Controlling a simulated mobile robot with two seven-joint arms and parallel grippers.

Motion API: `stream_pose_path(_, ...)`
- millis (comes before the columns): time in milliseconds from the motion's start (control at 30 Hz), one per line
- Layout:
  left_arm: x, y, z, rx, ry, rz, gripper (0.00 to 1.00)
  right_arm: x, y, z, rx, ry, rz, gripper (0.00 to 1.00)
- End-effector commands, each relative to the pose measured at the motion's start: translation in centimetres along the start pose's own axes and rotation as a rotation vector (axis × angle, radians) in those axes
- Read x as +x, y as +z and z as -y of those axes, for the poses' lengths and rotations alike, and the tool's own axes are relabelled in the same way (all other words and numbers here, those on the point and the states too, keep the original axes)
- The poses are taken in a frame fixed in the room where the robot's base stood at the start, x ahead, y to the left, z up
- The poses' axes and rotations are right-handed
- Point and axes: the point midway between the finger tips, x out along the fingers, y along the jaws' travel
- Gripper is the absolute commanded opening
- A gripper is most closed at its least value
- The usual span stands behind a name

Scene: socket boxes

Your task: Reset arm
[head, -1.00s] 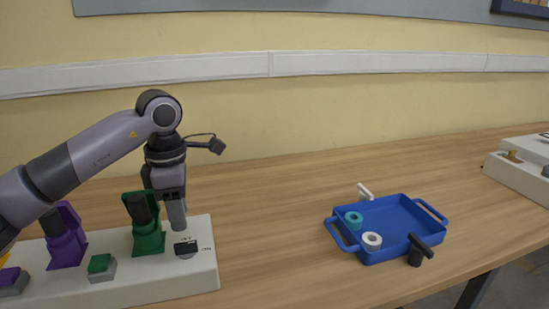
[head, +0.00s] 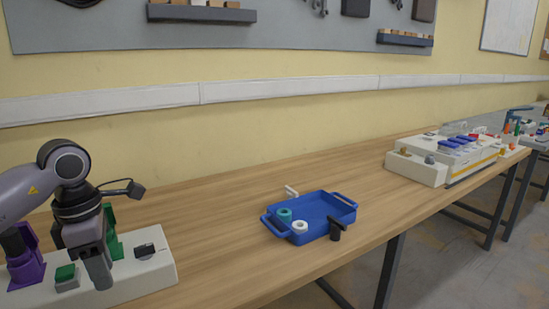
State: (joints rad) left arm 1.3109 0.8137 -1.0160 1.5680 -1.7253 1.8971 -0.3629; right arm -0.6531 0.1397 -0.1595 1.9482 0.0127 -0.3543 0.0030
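My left gripper (head: 98,272) points down at the lower left, in front of the white socket box (head: 155,276). It hides part of the green socket (head: 112,240) behind it. Its fingers overlap from this side, so I cannot tell whether they are open or shut, and I see nothing held. On the box, a green button (head: 66,273) is left of the gripper and a black switch (head: 145,250) is to its right. A purple socket (head: 24,266) stands at the far left, partly behind my arm. My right gripper is out of view.
A blue tray (head: 322,205) on the wooden table holds a teal roll (head: 284,214) and a white roll (head: 299,227). A black object (head: 336,229) is at its front rim. A white box (head: 417,169) stands farther right. The table between is clear.

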Motion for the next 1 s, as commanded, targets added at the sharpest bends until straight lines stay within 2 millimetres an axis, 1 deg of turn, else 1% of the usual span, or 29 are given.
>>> stream_pose_path(33, 1.9, 1.9, 1.7, 0.032, -0.069, 0.059, 0.38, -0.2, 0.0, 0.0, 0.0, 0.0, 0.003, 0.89)
stream_pose_path(100, 3.4, 4.2, 3.7, 0.05, -0.146, 0.149, 0.38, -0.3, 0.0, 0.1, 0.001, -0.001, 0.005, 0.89)
stream_pose_path(167, 4.5, 6.0, 5.5, 0.057, -0.22, 0.228, 0.38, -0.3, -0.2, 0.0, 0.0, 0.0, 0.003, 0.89)
stream_pose_path(200, 5.2, 7.2, 6.9, 0.058, -0.275, 0.285, 0.38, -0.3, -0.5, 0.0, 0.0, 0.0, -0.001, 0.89)
stream_pose_path(267, 5.9, 9.1, 9.0, 0.051, -0.362, 0.375, 0.38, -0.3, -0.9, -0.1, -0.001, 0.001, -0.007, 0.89)
stream_pose_path(300, 6.2, 10.3, 10.6, 0.039, -0.429, 0.438, 0.38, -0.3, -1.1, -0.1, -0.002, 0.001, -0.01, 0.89)
stream_pose_path(400, 6.4, 13.2, 14.2, -0.018, -0.604, 0.6, 0.38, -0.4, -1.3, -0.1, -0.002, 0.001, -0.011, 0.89)
stream_pose_path(500, 5.8, 15.5, 17.1, -0.115, -0.787, 0.758, 0.38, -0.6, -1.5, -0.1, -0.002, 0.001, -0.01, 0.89)
stream_pose_path(600, 4.6, 17.3, 18.9, -0.251, -0.97, 0.903, 0.38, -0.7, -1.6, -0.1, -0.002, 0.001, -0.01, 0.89)
stream_pose_path(667, 3.9, 18.0, 19.5, -0.348, -1.076, 0.983, 0.38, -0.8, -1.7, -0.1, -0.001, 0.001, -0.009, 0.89)
stream_pose_path(700, 3.5, 18.3, 19.6, -0.423, -1.147, 1.032, 0.38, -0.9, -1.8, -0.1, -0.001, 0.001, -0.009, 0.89)
stream_pose_path(767, 2.9, 18.7, 19.5, -0.543, -1.249, 1.102, 0.38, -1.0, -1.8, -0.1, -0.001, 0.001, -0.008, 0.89)
stream_pose_path(867, 2.6, 18.7, 18.5, -0.772, -1.41, 1.199, 0.38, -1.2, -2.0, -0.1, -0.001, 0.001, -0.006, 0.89)
stream_pose_path(967, 3.2, 18.1, 16.8, -1.034, -1.554, 1.274, 0.38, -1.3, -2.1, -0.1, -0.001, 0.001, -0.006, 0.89)
stream_pose_path(1000, 3.8, 17.6, 16.1, -1.148, -1.606, 1.295, 0.38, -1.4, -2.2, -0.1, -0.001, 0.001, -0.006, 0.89)
